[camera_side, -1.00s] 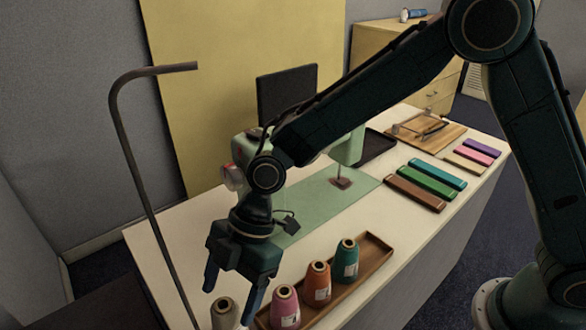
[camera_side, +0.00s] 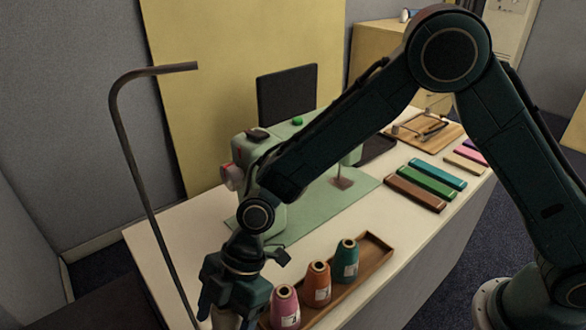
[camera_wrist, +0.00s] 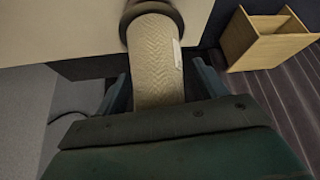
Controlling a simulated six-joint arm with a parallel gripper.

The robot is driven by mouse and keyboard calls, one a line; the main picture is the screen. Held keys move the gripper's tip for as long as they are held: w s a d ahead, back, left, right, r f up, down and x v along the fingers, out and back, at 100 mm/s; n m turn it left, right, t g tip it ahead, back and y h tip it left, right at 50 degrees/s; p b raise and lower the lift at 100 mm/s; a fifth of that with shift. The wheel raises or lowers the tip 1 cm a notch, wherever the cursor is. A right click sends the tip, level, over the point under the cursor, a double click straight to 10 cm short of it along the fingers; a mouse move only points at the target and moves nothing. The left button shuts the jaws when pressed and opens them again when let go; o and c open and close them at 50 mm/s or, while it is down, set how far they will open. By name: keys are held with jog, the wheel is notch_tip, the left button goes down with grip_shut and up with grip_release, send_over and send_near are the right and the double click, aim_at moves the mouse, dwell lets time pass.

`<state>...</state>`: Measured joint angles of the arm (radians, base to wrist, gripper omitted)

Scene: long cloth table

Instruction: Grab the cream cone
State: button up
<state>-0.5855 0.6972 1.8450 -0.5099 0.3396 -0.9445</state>
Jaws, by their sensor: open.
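The cream cone (camera_wrist: 157,65) fills the middle of the wrist view, with a ribbed thread surface and a white label on its right side. A brown rounded rim shows at its far end. My gripper (camera_wrist: 162,84) is open, with one finger on each side of the cone. Gaps show between the fingers and the cone in that view. In the side view my gripper (camera_side: 228,306) is low at the bottom edge, left of the pink cone, and it hides most of the cream cone. The fingertips there are cut off or hidden.
A pink cone (camera_side: 285,307), an orange cone (camera_side: 318,284) and a teal cone (camera_side: 347,260) stand in a wooden tray (camera_side: 378,252) right of my gripper. A green sewing machine (camera_side: 240,150) stands behind. A bent metal pole (camera_side: 146,198) rises close on the left.

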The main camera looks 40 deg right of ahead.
dwell(0.4)
jog(key=c, duration=1.1)
jog(key=shift+c, duration=0.2)
jog(key=shift+r, duration=0.15)
jog(key=shift+r, duration=0.55)
notch_tip(320, 180, up, 11)
jog(key=w+d, duration=0.1)
jog(key=d, duration=0.8)
jog(key=w+d, duration=0.2)
jog(key=d, duration=0.6)
jog(key=shift+w+d+f, duration=0.15)
jog(key=shift+w+d, duration=0.1)
jog(key=shift+d, duration=0.1)
